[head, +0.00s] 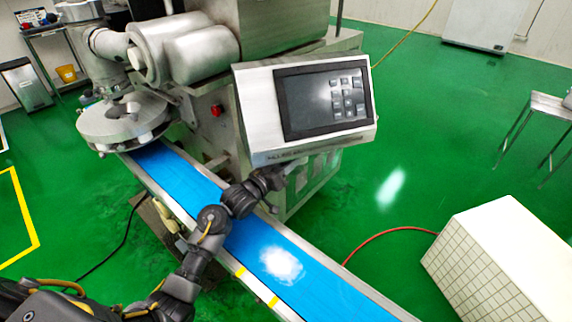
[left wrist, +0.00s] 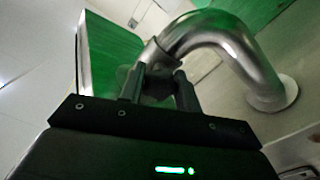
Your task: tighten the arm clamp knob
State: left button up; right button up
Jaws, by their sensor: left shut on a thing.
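The clamp knob (left wrist: 158,84) is a small dark piece at the near end of a bent shiny metal support arm (left wrist: 215,28) in the left wrist view. My left gripper (left wrist: 158,92) has a finger on each side of the knob and is shut on it; the fingers hide part of it. In the head view my left arm reaches over the blue conveyor, and my left gripper (head: 284,176) is just below the control panel (head: 256,112). The knob and support arm cannot be made out there. My right gripper is not in view.
The blue conveyor belt (head: 190,174) runs diagonally below my left arm. The steel machine (head: 275,35) stands behind it, with a round metal head (head: 105,122) at left. A white tiled block (head: 500,262) stands at lower right. Green floor between is mostly clear, crossed by a red hose (head: 385,235).

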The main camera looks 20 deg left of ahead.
pick_arm(q)
jog(key=shift+m, duration=0.4)
jog(key=m, duration=0.2)
jog(key=shift+m+p, duration=0.3)
jog(key=shift+m, duration=1.6)
jog(key=o, duration=1)
jog(key=shift+s, duration=0.1)
jog(key=b+v, duration=0.1)
jog(key=v, duration=0.9)
jog(key=shift+s+a, duration=0.1)
jog(key=shift+s, duration=0.2)
